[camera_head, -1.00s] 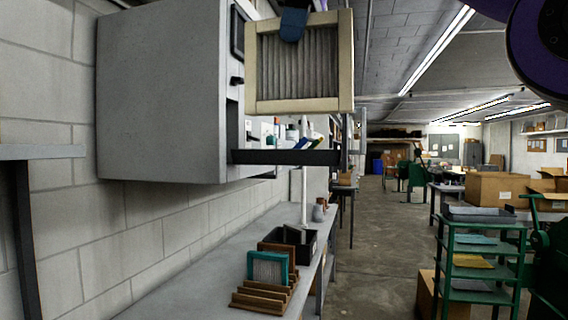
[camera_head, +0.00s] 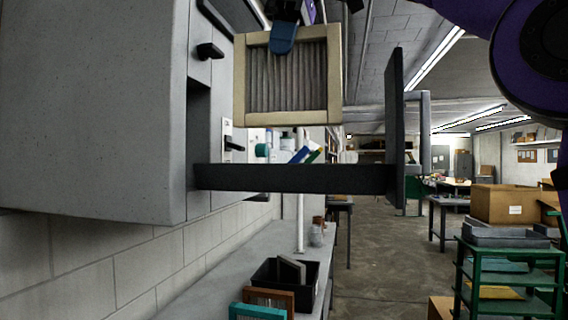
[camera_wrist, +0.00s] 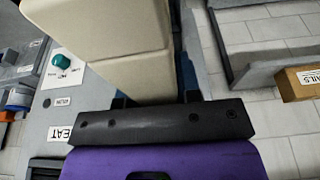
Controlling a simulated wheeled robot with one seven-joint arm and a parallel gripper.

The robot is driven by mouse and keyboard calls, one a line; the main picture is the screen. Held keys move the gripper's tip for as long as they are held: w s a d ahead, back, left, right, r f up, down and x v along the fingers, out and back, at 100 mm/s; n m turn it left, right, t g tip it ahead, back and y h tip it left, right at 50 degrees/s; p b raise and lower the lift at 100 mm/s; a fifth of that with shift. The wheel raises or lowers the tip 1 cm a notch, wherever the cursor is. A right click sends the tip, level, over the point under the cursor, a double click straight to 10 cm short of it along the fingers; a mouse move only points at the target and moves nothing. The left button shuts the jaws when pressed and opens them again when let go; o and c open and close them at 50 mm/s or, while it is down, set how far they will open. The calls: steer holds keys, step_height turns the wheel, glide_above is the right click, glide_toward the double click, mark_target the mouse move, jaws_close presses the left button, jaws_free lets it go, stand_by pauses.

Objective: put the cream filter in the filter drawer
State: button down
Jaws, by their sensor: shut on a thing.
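The cream filter (camera_head: 335,80) is a square cream frame around grey pleats. My gripper (camera_head: 284,36) is shut on its top edge and holds it upright; one blue fingertip shows over the pleats. In the wrist view the filter's cream side (camera_wrist: 110,35) runs away from the gripper's dark palm, and the fingertips are mostly hidden. The filter drawer (camera_head: 290,180) is pulled out of the grey wall cabinet (camera_head: 90,100), with its dark front panel (camera_head: 395,125) at the right. The filter appears above the drawer's near side wall, between cabinet and front panel. The drawer's inside is hidden.
A black handle (camera_head: 210,51) sticks out of the cabinet face. A bench (camera_head: 190,290) below holds a black bin (camera_head: 268,276) and a teal-framed filter (camera_head: 257,311). A green shelf rack (camera_head: 510,280) stands at right. The wrist view shows a teal knob (camera_wrist: 62,61) on a panel.

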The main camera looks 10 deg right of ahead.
mark_target(279, 126)
steer(key=shift+s+f, duration=0.1)
steer(key=shift+f, duration=4.8)
steer(key=c, duration=0.8)
jaws_free()
steer(key=shift+f, duration=0.1)
